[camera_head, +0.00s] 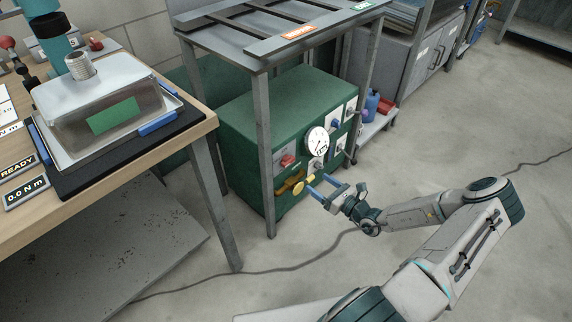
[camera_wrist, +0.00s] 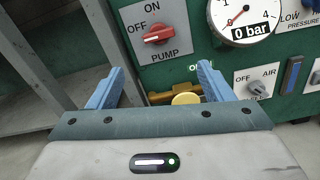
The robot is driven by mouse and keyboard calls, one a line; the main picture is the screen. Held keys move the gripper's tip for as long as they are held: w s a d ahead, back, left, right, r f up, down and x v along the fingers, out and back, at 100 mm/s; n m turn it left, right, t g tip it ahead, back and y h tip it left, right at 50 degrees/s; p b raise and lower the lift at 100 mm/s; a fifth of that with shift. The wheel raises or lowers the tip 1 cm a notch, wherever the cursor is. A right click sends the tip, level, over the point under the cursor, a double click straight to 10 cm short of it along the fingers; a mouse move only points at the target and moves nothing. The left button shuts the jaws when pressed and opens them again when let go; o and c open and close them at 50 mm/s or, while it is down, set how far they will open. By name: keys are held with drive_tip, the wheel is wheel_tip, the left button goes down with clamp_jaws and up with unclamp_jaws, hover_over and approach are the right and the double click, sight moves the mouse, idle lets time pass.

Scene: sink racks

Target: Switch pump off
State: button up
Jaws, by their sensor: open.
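In the head view the red knob (camera_head: 287,160) is on the front of the green cabinet (camera_head: 262,110). My gripper (camera_head: 318,184) is open and empty in front of the panel, low and to the right of the knob. In the wrist view my gripper (camera_wrist: 160,68) has its blue fingers apart, below the pump plate.
A brass valve with a yellow handle (camera_wrist: 185,99) sits between and beyond the fingers. A gauge (camera_wrist: 243,18) reads 0 bar. An AIR switch (camera_wrist: 256,88) is at the right. A rack leg (camera_head: 265,150) stands before the cabinet. A cable crosses the floor.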

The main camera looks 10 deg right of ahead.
sight(288, 161)
drive_tip(key=b+x, duration=0.3)
drive_tip(key=x, duration=1)
drive_tip(key=shift+w+a+b, duration=0.25)
drive_tip(key=shift+a+b, duration=0.05)
drive_tip(key=shift+b, duration=0.05)
drive_tip(key=c, duration=0.9)
